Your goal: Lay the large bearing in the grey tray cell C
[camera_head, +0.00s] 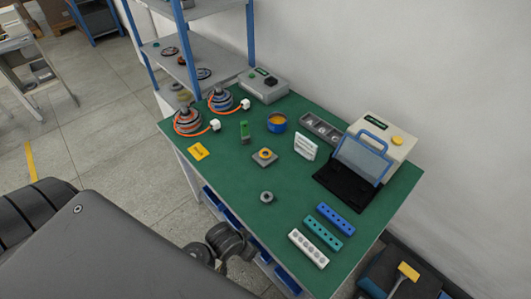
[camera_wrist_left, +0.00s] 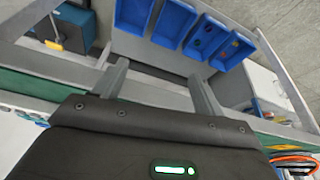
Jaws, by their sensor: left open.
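A small grey ring (camera_head: 267,197), which looks like a bearing, lies flat on the green table (camera_head: 215,172) near the front edge; whether it is the large one I cannot tell. The grey tray (camera_head: 321,129) with a row of lettered cells stands at the back of the table; its letters are too small to read surely. My left gripper (camera_wrist_left: 157,76) is open and empty in the left wrist view. Its fingers point toward blue bins below the table edge, apart from the ring. My right gripper is not in view.
Blue, teal and white strips (camera_head: 308,248) lie front right. Blue bins (camera_wrist_left: 174,22) hang under the table.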

